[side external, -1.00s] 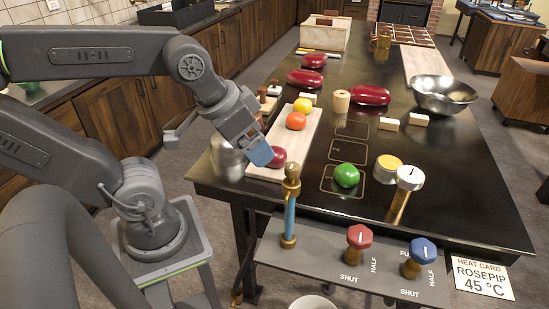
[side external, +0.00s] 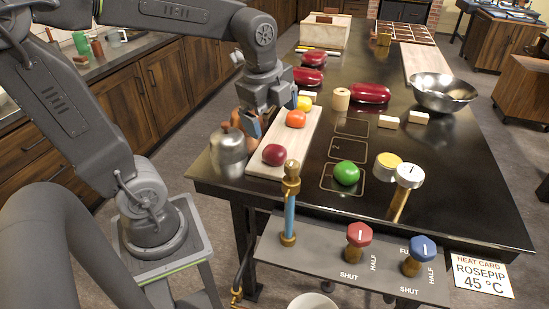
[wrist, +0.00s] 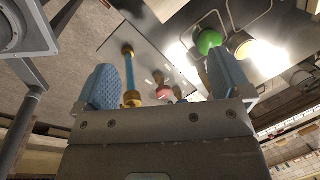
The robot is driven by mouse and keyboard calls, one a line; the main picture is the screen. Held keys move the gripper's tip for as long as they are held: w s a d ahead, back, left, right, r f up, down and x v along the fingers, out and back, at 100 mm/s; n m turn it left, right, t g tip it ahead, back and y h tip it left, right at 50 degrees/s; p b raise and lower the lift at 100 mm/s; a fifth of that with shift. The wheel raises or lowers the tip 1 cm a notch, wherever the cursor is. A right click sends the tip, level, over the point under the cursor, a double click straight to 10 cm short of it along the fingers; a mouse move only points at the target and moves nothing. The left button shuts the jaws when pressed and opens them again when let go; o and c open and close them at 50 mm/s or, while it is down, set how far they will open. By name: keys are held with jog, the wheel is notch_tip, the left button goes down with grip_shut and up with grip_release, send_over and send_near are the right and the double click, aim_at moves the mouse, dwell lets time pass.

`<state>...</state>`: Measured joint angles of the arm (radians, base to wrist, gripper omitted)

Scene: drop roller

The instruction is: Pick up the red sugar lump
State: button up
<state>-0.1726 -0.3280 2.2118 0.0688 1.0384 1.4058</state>
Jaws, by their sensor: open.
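The red sugar lump (side external: 274,155), dark red and rounded, lies at the near end of a pale board (side external: 262,172). Orange (side external: 296,119) and yellow (side external: 304,103) lumps lie behind it on the same board. My gripper (side external: 254,124) is at the board's left side, beyond the red lump and apart from it. In the wrist view its two blue fingers stand wide apart with nothing between them (wrist: 163,66). I cannot make out the red lump in the wrist view. A green lump (side external: 346,175) sits on a marked square of the black table; it also shows in the wrist view (wrist: 208,41).
A metal pot (side external: 229,152) stands at the table's left edge, close to my gripper. A brass and blue post (side external: 290,205) rises in front of the board. Red (side external: 359,235) and blue (side external: 423,250) knobs stand on the front panel. A steel bowl (side external: 443,92) is at right.

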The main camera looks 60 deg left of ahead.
aim_at(275, 147)
jog(key=w+a+f+m, duration=0.1)
jog(key=f+m, duration=0.1)
jog(key=f, duration=0.1)
jog(key=w+a+f+m+g, duration=0.1)
jog(key=a+f+m, duration=0.1)
jog(key=f+m, duration=0.1)
jog(key=w+a+f+m, duration=0.2)
jog(key=f+m, duration=0.1)
jog(key=f, duration=0.1)
jog(key=shift+a+f+g, duration=0.15)
jog(key=shift+f+g, duration=0.05)
jog(key=shift+g, duration=0.2)
jog(key=shift+a+f, duration=0.25)
jog(key=shift+f, duration=1.05)
jog(key=shift+a+f, duration=0.2)
jog(key=shift+f, duration=1.1)
jog(key=shift+c, duration=0.4)
jog(key=c, duration=1)
jog(key=shift+o, duration=0.2)
jog(key=shift+r, duration=0.15)
